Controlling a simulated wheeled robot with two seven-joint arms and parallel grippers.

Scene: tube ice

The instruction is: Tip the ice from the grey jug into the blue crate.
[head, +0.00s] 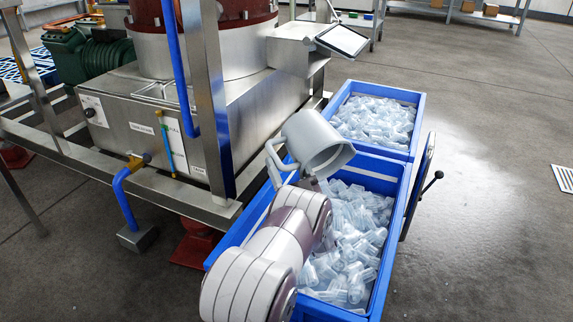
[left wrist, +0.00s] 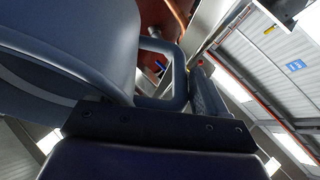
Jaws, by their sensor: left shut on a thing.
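The grey jug (head: 312,143) is tilted in the air over the back left part of the near blue crate (head: 240,238). Its handle (head: 272,162) points left and its mouth side faces down to the right. My left gripper (head: 309,184) is shut on the jug and mostly hidden behind my arm. The left wrist view shows the jug's grey wall (left wrist: 75,45) and handle (left wrist: 180,75) close up. The near crate holds many clear tube ice pieces (head: 345,245). No falling ice shows, and the jug's inside is hidden. My right gripper is out of view.
A second blue crate (head: 417,122), also full of ice, stands behind the near one. A steel machine on a frame (head: 165,130) stands close on the left, with a tilted display (head: 342,40) above.

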